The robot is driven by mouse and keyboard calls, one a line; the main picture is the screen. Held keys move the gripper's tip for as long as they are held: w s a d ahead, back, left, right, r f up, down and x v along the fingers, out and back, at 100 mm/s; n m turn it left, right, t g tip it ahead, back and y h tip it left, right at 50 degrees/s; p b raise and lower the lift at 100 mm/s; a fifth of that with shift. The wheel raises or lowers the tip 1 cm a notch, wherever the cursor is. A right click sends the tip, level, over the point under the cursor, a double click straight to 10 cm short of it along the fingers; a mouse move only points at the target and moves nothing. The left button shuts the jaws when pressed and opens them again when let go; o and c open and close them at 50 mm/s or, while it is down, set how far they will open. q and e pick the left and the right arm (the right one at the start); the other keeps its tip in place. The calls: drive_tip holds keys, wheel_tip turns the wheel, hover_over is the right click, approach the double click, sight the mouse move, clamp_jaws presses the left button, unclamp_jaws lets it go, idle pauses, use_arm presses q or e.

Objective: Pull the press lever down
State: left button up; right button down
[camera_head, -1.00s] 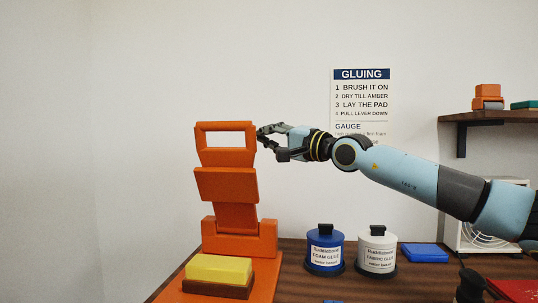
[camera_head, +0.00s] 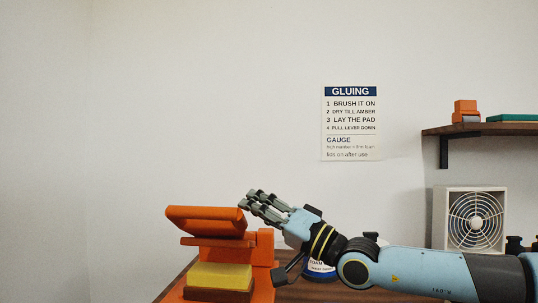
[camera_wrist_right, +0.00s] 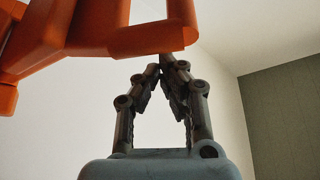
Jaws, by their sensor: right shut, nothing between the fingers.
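The orange press lever (camera_head: 206,219) is swung down low at the left of the head view. Its handle end lies nearly flat above the yellow pad (camera_head: 220,274), which sits on a brown block (camera_head: 215,294) on the press base. My right gripper (camera_head: 249,201) is shut and empty. Its fingertips are at the right end of the lever handle and look to be touching or very close to it. In the right wrist view the fingertips (camera_wrist_right: 167,62) meet just below the orange handle bar (camera_wrist_right: 155,40). My left gripper is not in view.
A blue glue pot (camera_head: 320,273) is partly hidden behind my right arm. A white fan box (camera_head: 470,190) stands at the right, under a wall shelf (camera_head: 490,129) with an orange item on it. A gluing sign (camera_head: 351,135) hangs on the wall. The space above the press is free.

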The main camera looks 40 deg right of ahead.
use_arm(q)
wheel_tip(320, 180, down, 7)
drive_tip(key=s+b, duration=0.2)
drive_tip(key=b, duration=0.4)
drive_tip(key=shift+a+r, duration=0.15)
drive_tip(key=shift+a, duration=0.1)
use_arm(e)
wheel_tip(320, 180, down, 10)
drive_tip(key=s+a, duration=0.2)
drive_tip(key=shift+s+a, duration=0.25)
drive_tip(key=shift+a, duration=0.15)
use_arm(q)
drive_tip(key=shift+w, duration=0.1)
